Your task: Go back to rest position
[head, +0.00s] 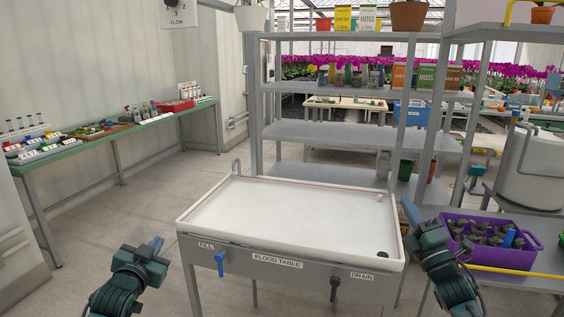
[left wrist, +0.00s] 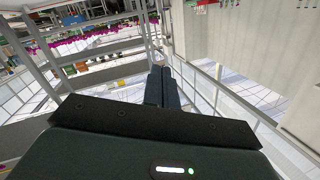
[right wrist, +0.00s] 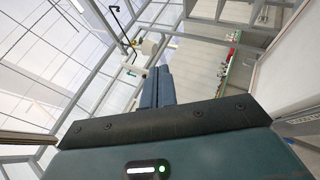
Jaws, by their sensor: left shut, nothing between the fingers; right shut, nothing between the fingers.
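My left gripper (head: 155,244) is to the left of the flood table, apart from it. In the left wrist view its two fingers (left wrist: 163,88) lie together with nothing between them. My right gripper (head: 410,212) is at the right edge of the flood table, close to its corner; I cannot tell if they touch. In the right wrist view its fingers (right wrist: 157,87) are together and empty. The white flood table (head: 280,212) stands in front of me with an empty top, a blue fill handle (head: 219,264) and a dark drain handle (head: 335,288).
A purple crate (head: 540,258) of potted plants stands at the right, next to my right arm. A grey shelf rack (head: 345,134) stands behind the table. A green bench (head: 95,142) with labelled items runs along the left wall. The floor (head: 130,215) at left is clear.

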